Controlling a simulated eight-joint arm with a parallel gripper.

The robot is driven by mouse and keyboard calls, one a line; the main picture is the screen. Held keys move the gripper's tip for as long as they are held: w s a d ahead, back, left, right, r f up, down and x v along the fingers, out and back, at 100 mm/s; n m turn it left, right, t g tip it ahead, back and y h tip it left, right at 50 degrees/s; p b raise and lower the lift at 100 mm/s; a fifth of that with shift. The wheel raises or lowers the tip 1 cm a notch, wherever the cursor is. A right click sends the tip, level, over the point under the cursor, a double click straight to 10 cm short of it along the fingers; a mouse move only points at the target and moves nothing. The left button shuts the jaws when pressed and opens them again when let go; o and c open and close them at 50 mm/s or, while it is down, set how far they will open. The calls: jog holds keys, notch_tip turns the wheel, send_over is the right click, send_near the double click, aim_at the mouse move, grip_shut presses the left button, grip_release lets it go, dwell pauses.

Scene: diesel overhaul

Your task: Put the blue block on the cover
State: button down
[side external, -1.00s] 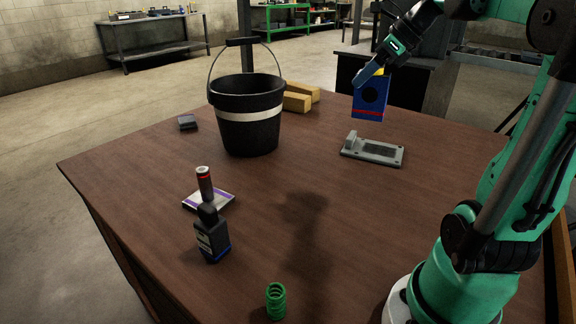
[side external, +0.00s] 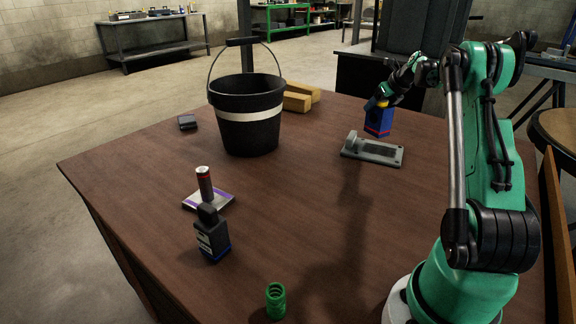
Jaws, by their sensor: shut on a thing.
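The blue block (side external: 379,119), with a red stripe near its bottom, hangs upright in my gripper (side external: 380,101). My gripper is shut on its top, where a bit of yellow shows. The block is just above the grey cover (side external: 388,153), a flat plate with a raised knob at its left end, lying on the table. In the picture the block's bottom comes close to the cover's back edge. I cannot tell whether they touch.
A black bucket (side external: 248,130) with a white band stands left of the cover. Wooden blocks (side external: 298,102) lie behind it. A dark bottle (side external: 211,238), a small cylinder on a flat box (side external: 204,184) and a green spring (side external: 276,300) stand nearer the front. The table's middle is clear.

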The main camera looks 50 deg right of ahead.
aim_at(374, 121)
jog(key=shift+f, duration=2.4)
jog(key=shift+f, duration=0.15)
jog(key=shift+c, duration=0.8)
grip_release()
